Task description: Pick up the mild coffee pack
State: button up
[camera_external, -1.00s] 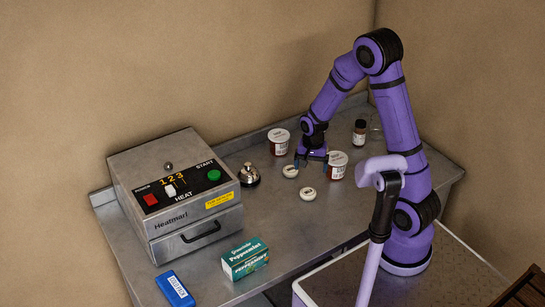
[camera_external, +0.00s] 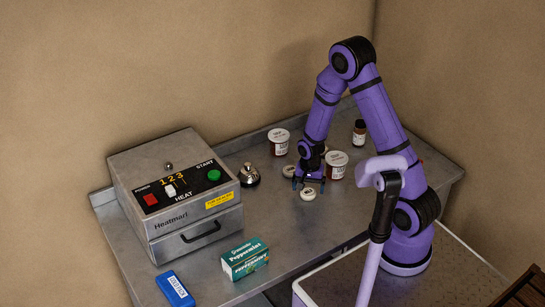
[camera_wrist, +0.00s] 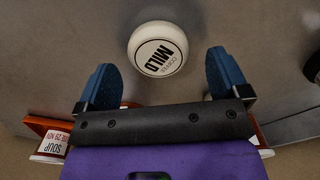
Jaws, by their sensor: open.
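The mild coffee pack is a small round white puck with a dark ring and the word MILD on top; in the wrist view (camera_wrist: 157,48) it lies flat on the grey counter, just ahead of the gap between the fingers. In the outside view, it appears to be the front white puck (camera_external: 308,195). My gripper (camera_external: 309,181) is low over the counter beside it, with blue fingers apart and nothing between them; they also show in the wrist view (camera_wrist: 160,64).
White-lidded soup tubs stand close by, one right of my gripper (camera_external: 336,164) and one behind it (camera_external: 279,141). A dark bottle (camera_external: 359,133) stands farther back. A bell (camera_external: 249,176) and a heater box (camera_external: 175,195) are to the left. A peppermint box (camera_external: 245,260) and blue box (camera_external: 175,289) sit in front.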

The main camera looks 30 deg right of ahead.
jog(key=shift+f, duration=0.95)
jog(key=c, duration=1)
jog(key=shift+r, duration=0.15)
